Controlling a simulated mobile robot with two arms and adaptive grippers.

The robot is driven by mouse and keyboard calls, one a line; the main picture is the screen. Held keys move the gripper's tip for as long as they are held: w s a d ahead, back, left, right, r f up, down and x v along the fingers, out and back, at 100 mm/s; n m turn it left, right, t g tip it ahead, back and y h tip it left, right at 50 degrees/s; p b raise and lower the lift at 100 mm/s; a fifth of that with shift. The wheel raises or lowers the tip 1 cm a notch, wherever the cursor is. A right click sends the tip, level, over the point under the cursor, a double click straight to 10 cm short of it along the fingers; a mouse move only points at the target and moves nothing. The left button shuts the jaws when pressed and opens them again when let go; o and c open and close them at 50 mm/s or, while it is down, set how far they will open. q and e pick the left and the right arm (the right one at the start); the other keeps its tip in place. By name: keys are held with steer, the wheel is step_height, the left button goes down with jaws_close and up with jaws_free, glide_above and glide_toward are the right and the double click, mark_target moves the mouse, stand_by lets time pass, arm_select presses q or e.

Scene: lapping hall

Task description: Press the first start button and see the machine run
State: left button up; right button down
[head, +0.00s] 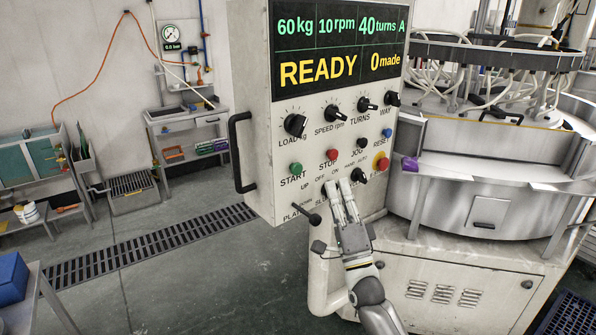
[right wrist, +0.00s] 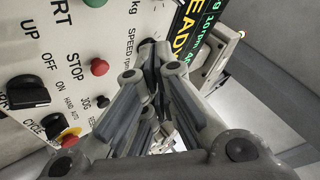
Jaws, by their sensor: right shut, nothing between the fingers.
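The control panel (head: 260,60) hangs at centre. Its display (head: 338,50) reads 60 kg, 10 rpm, 40 turns, A, READY and 0 made. The green START button (head: 295,168) is at the panel's lower left, with the red STOP button (head: 332,155) to its right. My right gripper (head: 339,186) is shut and empty, its fingertips in front of the panel, below STOP and right of and below START. In the right wrist view, the green button (right wrist: 95,2) is cut by the top edge and STOP (right wrist: 99,67) is left of the fingers. My left gripper is out of view.
Black knobs (head: 295,124) run above the buttons. A red emergency button (head: 381,164) sits right of my fingers, and a black lever (head: 306,214) juts out below left. A black handle (head: 240,152) sticks out at the panel's left. The lapping machine (head: 470,200) stands right.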

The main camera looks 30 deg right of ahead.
mark_target(295, 168)
steer(key=w, duration=0.2)
steer(key=w+b, duration=0.1)
steer(key=w, duration=0.1)
steer(key=w+a+b, duration=0.1)
steer(key=w, duration=0.1)
steer(key=shift+w+a+f, duration=0.1)
steer(key=shift+w+f, duration=0.05)
steer(key=shift+w, duration=0.25)
steer(key=shift+w+a+b, duration=0.15)
steer(key=shift+w+b, duration=0.35)
steer(key=shift+w, duration=0.15)
steer(key=shift+w, duration=0.1)
stand_by(0.5)
steer(key=shift+w+b, duration=0.3)
steer(key=shift+w+a+r+b, duration=0.15)
steer(key=shift+w+r+b, duration=0.05)
steer(key=shift+w+b, duration=0.2)
stand_by(0.7)
stand_by(0.4)
steer(key=shift+s+p, duration=0.4)
steer(key=shift+s, duration=0.45)
